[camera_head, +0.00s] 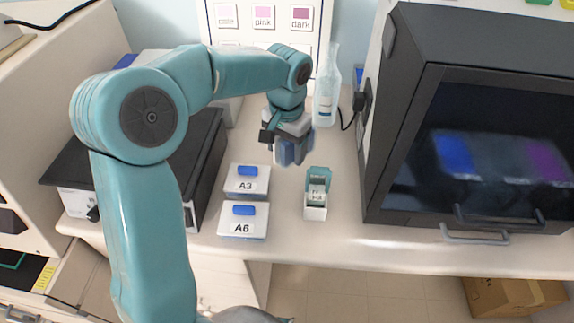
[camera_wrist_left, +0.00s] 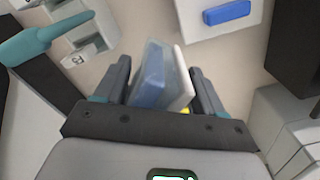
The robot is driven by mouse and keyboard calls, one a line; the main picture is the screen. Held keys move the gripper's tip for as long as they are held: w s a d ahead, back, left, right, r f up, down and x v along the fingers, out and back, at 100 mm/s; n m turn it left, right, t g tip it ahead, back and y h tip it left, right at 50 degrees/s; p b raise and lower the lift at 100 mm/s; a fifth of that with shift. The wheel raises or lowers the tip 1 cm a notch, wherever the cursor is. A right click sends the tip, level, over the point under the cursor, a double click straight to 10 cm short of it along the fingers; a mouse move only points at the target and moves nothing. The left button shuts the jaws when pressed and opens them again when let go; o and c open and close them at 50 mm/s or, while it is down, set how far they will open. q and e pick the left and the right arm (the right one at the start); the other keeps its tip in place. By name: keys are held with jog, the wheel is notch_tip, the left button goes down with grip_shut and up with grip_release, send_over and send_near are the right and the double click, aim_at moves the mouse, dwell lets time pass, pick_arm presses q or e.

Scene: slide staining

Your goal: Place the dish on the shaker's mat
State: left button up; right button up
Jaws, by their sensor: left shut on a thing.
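My left gripper (camera_head: 288,138) is shut on a small translucent blue and white dish (camera_head: 294,152), held above the counter. In the left wrist view the dish (camera_wrist_left: 152,82) stands on edge between the fingers (camera_wrist_left: 160,92), its pale side to the right. My right gripper is not in view.
A small white and teal slide box (camera_head: 316,205) stands right of the dishes. A clear bottle (camera_head: 327,92) stands behind the gripper. A dark-windowed cabinet (camera_head: 490,140) fills the right. A colour chart (camera_head: 262,40) is at the back. The counter's front strip is mostly bare.

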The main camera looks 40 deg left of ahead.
pick_arm(q)
notch_tip(320, 180, down, 2)
jog(key=shift+w+f, duration=0.1)
jog(key=shift+w, duration=0.05)
notch_tip(320, 180, down, 4)
jog(key=shift+r, duration=0.25)
jog(key=shift+f, duration=0.35)
jog(key=shift+d, duration=0.1)
jog(key=shift+f, duration=0.1)
jog(key=o, duration=0.9)
